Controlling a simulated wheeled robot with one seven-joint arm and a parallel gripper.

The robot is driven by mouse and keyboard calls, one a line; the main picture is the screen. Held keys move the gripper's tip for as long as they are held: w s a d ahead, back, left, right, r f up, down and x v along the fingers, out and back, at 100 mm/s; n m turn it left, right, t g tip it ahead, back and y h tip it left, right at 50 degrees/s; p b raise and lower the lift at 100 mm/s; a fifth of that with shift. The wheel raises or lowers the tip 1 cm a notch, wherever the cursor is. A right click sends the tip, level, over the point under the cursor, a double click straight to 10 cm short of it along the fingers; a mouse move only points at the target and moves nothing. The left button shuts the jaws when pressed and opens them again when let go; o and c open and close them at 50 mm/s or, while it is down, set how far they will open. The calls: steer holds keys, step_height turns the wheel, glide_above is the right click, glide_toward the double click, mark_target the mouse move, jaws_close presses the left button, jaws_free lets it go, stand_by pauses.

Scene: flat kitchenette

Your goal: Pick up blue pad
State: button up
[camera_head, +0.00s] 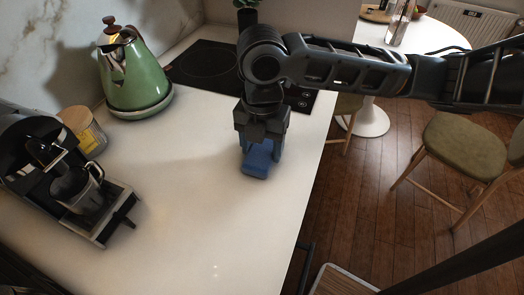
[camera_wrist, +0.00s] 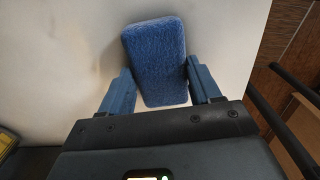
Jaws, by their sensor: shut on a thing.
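The blue pad (camera_head: 257,163) is a small, soft-looking rectangle at my gripper on the white counter, near its right edge. In the wrist view the blue pad (camera_wrist: 155,60) lies between the two blue fingers, with its far part sticking out beyond them. My gripper (camera_head: 260,150) points down and is shut on the pad. The gripper also shows in the wrist view (camera_wrist: 163,88), with one finger at each side of the pad. I cannot tell whether the pad touches the counter.
A green kettle (camera_head: 134,78) stands at the back left near a black cooktop (camera_head: 205,65). A coffee machine (camera_head: 60,180) and a jar (camera_head: 84,130) stand at the left. The counter's middle (camera_head: 200,200) is clear. Its right edge drops to the floor, where chairs (camera_head: 465,145) stand.

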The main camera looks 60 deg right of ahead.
mark_target(265, 148)
steer(key=shift+r, duration=0.15)
steer(key=shift+r, duration=0.3)
steer(key=r, duration=0.2)
steer(key=d+r, duration=0.1)
steer(key=shift+r, duration=0.4)
steer(key=s+d+r, duration=0.2)
steer(key=d+r, duration=0.4)
steer(key=d, duration=0.4)
steer(key=shift+s+d+r, duration=0.15)
steer(key=shift+s+d, duration=0.05)
steer(key=shift+s, duration=0.05)
steer(key=o, duration=0.5)
steer(key=c, duration=0.4)
steer(key=shift+s, duration=0.15)
